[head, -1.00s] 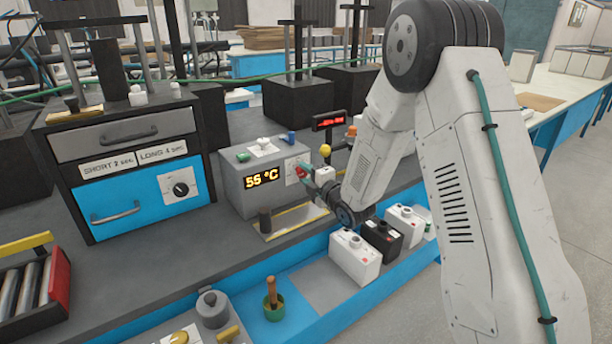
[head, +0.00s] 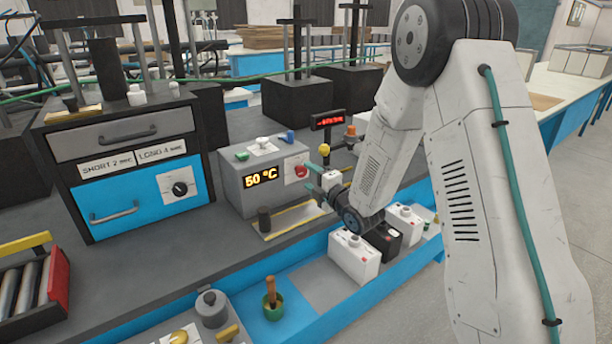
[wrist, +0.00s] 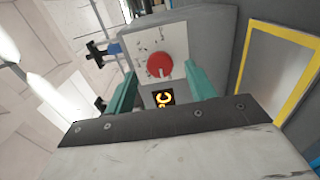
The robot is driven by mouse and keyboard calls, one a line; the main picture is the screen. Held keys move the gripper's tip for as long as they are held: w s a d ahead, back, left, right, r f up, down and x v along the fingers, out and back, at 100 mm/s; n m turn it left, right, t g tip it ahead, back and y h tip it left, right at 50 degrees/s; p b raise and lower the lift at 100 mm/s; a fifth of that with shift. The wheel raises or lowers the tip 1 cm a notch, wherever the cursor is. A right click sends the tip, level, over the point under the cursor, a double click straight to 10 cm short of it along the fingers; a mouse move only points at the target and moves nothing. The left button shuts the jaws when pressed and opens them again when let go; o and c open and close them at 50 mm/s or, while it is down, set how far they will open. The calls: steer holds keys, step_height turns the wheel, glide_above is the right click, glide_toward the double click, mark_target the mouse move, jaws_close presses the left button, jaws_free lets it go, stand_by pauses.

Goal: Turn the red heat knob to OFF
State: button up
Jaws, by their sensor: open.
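The box's front display (head: 262,177) reads 50 °C in yellow. In the wrist view the red knob (wrist: 160,67) sits on a pale dial plate with small markings, too small to read; a light pointer line shows on its lower part. My gripper (head: 316,178) has teal fingers and is open. In the wrist view the fingers (wrist: 155,88) stand on either side below the knob, apart from it, with nothing between them.
White and black batteries (head: 352,258) stand in the blue tray below my arm. A small red display (head: 328,119) on a post and a yellow ball-topped piece (head: 324,150) are close behind my gripper. A yellow-edged plate (head: 295,219) lies before the box.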

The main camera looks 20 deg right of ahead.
steer(key=shift+v, duration=2.35)
steer(key=s+d+r+m+g+h, duration=0.4)
steer(key=s+r+m+g+h, duration=0.2)
steer(key=s+r+m+g, duration=0.45)
steer(key=s+a+r+m+g, duration=0.1)
steer(key=s+m, duration=0.4)
steer(key=s, duration=1)
steer(key=s+a+r+m+g, duration=0.2)
steer(key=s+m, duration=0.4)
steer(key=s, duration=0.9)
steer(key=shift+a+g, duration=0.45)
steer(key=shift+g, duration=0.7)
